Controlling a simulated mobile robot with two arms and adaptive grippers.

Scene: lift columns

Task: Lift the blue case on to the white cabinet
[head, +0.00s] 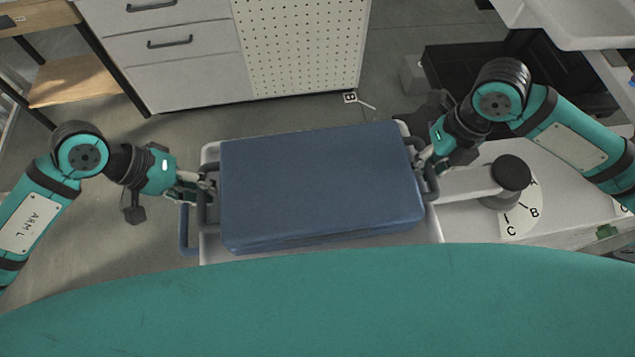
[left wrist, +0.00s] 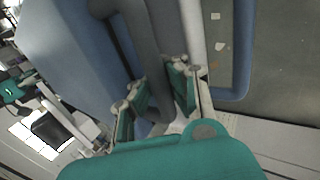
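The blue case (head: 320,185) lies flat and slightly turned in the middle of the head view, above a pale tray-like cart top (head: 213,248). Whether it rests there or hangs just above, I cannot tell. It has a dark handle at each end. My left gripper (head: 208,186) is at the left handle (left wrist: 145,40); in the left wrist view its fingers close on both sides of it. My right gripper (head: 424,163) is at the right handle (head: 432,185), its fingertips partly hidden. The white cabinet (head: 185,80), with drawers and a perforated panel, stands beyond the case.
A blue cart handle (head: 186,230) sticks out at the left. A white surface with a lettered dial (head: 522,215) and a dark round knob (head: 511,172) is at the right. A wooden shelf (head: 75,80) stands top left. Open floor (head: 260,120) lies before the cabinet.

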